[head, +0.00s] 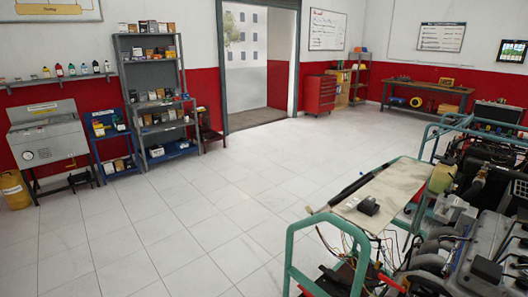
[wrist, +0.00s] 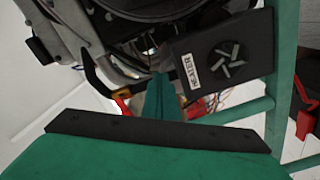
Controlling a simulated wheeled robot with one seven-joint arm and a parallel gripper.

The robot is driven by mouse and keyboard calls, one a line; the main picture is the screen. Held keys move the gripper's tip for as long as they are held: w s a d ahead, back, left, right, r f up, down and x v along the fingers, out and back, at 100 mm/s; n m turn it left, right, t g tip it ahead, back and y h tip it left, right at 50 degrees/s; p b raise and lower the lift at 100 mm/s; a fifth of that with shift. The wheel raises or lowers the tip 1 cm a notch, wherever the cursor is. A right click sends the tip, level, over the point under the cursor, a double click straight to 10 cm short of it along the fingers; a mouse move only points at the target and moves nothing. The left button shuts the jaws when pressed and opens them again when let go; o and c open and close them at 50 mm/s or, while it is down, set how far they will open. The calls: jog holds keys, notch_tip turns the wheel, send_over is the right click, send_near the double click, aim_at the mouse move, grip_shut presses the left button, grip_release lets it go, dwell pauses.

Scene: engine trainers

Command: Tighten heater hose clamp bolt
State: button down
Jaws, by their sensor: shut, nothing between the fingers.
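In the wrist view, a black heater box (wrist: 222,62) with a white "HEATER" label and a fan grille sits right of centre. My gripper (wrist: 161,82) is shut and empty, its teal fingers pointing in below and left of the box. The dark strip and teal body behind the fingers fill the bottom of the picture. I cannot make out the hose clamp or its bolt. In the head view, engine trainers (head: 485,200) stand at the right. My gripper does not show there.
Teal frame rails (wrist: 283,60) pass right of the heater box. Grey and black engine parts (wrist: 75,45) are close at upper left, with loose wires and red pieces near the fingers. In the head view, a teal-framed cart (head: 372,200) stands in front, with open tiled floor to its left.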

jog(key=shift+v, duration=2.55)
jog(key=s+a+f+t+y, duration=0.1)
jog(key=s+a+f+y, duration=0.2)
jog(key=s+a, duration=0.35)
jog(key=s+a+f+t+y, duration=0.1)
jog(key=s+a+f+y, duration=0.15)
jog(key=a, duration=0.65)
jog(key=s+a+f+t+y, duration=0.1)
jog(key=s+a+f+y, duration=0.2)
jog(key=s+a, duration=0.35)
jog(key=s+a+r+m+y, duration=0.1)
jog(key=s+a+r+y, duration=0.1)
jog(key=s+a+r, duration=0.4)
jog(key=s+a+r+m+y, duration=0.1)
jog(key=s+a+r+y, duration=0.2)
jog(key=s, duration=0.9)
jog(key=a+r, duration=0.3)
jog(key=a, duration=0.2)
jog(key=shift+a+r+t, duration=0.15)
jog(key=shift+r+t, duration=0.1)
jog(key=shift+t, duration=0.05)
